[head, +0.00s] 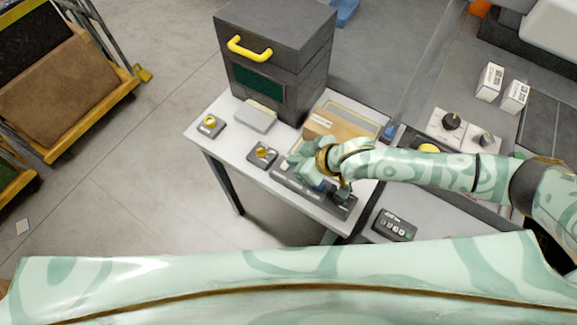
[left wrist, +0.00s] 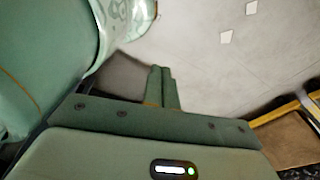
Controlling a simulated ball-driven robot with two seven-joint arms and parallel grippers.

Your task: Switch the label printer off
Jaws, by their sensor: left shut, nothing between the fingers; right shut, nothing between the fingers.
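I cannot tell for sure which thing is the label printer. A big dark grey box (head: 275,45) with a yellow handle and a dark green panel stands at the back of the white table. In front are two small dark units with yellow knobs, one at the left (head: 211,126) and one nearer the middle (head: 262,155). A long dark strip unit (head: 290,184) lies at the front edge, partly hidden by my right arm. My right gripper (head: 297,161) is shut above this strip, right of the middle knob unit. My left gripper (left wrist: 162,86) is shut and empty over the floor.
A light grey flat box (head: 256,116) and a tan box (head: 340,122) sit on the white table (head: 222,152). A dark keypad (head: 394,226) lies to the right. White cartons (head: 490,82) stand farther right.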

